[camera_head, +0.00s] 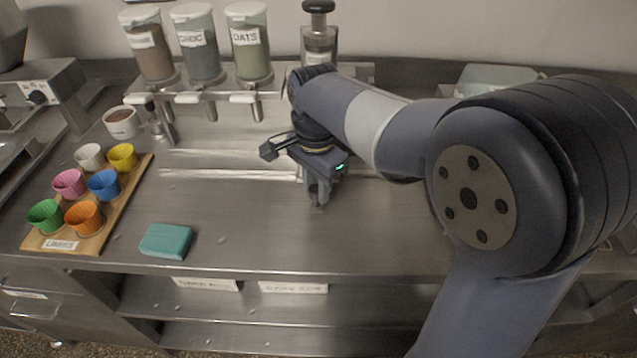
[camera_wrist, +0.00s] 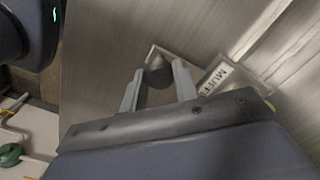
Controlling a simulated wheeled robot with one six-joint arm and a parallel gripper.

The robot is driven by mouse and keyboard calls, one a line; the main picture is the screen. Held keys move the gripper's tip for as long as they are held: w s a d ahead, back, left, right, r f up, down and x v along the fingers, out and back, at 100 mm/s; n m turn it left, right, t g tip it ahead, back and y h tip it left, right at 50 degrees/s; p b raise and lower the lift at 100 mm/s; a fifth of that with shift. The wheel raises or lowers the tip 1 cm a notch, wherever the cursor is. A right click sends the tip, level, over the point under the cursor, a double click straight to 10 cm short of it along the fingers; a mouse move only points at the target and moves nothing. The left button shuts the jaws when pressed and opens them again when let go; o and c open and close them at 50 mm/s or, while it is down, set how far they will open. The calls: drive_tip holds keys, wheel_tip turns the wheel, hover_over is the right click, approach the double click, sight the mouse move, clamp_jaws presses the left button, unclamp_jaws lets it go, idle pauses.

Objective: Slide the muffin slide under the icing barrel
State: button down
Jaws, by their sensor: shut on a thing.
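In the wrist view, the muffin slide (camera_wrist: 226,82) is a flat pale metal piece with a label reading "MUFF", partly hidden by my gripper. A dark rounded knob (camera_wrist: 158,75) stands at its end. My gripper (camera_wrist: 157,69) has its two grey fingers shut on this knob. In the head view, my gripper (camera_head: 318,198) points down at the middle of the steel counter and hides most of the slide. A clear canister with a black top (camera_head: 319,42), likely the icing barrel, stands behind it at the back; its label is unreadable.
Jars of brown stuff (camera_head: 151,52), CHOC (camera_head: 199,58) and OATS (camera_head: 248,55) stand left of the canister. A wooden board (camera_head: 115,205) with coloured cups and a teal sponge (camera_head: 166,241) lie at the left.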

drive_tip(key=c, duration=1.1)
unclamp_jaws()
wheel_tip(320, 180, up, 11)
drive_tip(key=p, duration=0.1)
drive_tip(key=shift+f, duration=0.15)
wheel_tip(320, 180, down, 11)
drive_tip(key=shift+r+b, duration=0.2)
drive_tip(key=shift+b, duration=0.35)
drive_tip(key=shift+d+f, duration=0.2)
drive_tip(key=shift+d, duration=0.1)
drive_tip(key=shift+d+r+b, duration=0.1)
drive_tip(key=shift+d+b, duration=0.25)
drive_tip(key=shift+d, duration=0.45)
